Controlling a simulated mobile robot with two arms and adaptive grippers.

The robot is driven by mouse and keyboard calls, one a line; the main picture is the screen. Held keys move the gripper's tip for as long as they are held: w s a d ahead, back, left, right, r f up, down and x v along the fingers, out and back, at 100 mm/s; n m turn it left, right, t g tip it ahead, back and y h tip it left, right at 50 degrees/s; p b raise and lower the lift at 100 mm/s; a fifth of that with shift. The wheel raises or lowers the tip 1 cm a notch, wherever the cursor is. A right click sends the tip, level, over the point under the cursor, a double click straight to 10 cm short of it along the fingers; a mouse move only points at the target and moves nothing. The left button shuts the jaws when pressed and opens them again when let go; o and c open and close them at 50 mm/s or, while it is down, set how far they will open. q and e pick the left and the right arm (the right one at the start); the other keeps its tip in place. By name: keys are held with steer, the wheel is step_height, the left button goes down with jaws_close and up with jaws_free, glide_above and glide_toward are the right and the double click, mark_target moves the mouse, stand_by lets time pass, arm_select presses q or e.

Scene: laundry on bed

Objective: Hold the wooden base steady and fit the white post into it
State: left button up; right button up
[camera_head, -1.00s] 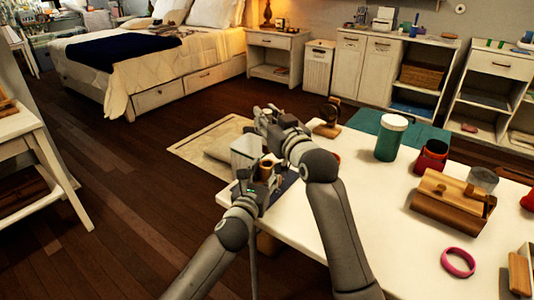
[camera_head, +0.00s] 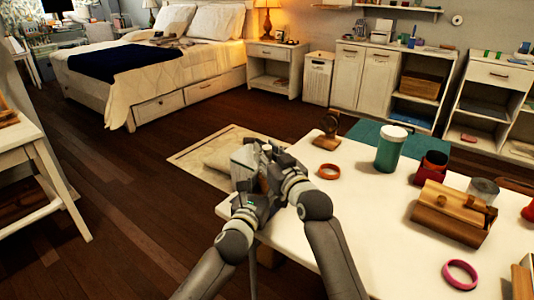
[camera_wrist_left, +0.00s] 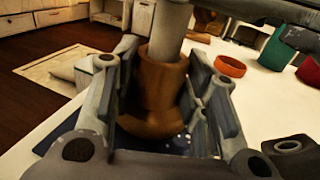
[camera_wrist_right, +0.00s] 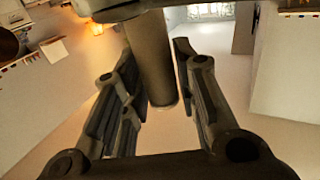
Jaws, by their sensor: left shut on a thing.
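The wooden base (camera_wrist_left: 155,95), a brown turned piece, sits between the fingers of my left gripper (camera_wrist_left: 160,105), which is shut on it. The white post (camera_wrist_left: 172,35) stands upright at the top of the base in the left wrist view. Its lower end goes out of sight inside the collar; how deep it sits cannot be told. In the right wrist view the post (camera_wrist_right: 150,60) lies between the fingers of my right gripper (camera_wrist_right: 155,85), with narrow gaps at its sides. In the head view my left gripper (camera_head: 252,198) and right gripper (camera_head: 275,168) are close together and largely hide both parts.
The grippers are at the white table's (camera_head: 372,215) left corner. An orange ring (camera_head: 329,171) lies nearby. A wooden stand (camera_head: 327,138), green canister (camera_head: 391,150), red cup (camera_head: 432,168), wooden box (camera_head: 452,212) and pink ring (camera_head: 460,274) stand or lie farther right. The table's middle is clear.

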steer(key=shift+o, duration=0.9)
steer(key=shift+r, duration=0.1)
steer(key=shift+s+d, duration=0.1)
steer(key=shift+s, duration=0.05)
steer(key=v, duration=1.1)
steer(key=shift+s+d, duration=0.2)
steer(key=shift+s, duration=0.1)
steer(key=shift+r, duration=0.1)
arm_select(q)
steer(key=o, duration=1.1)
steer(key=shift+o, duration=0.2)
steer(key=shift+s, duration=0.1)
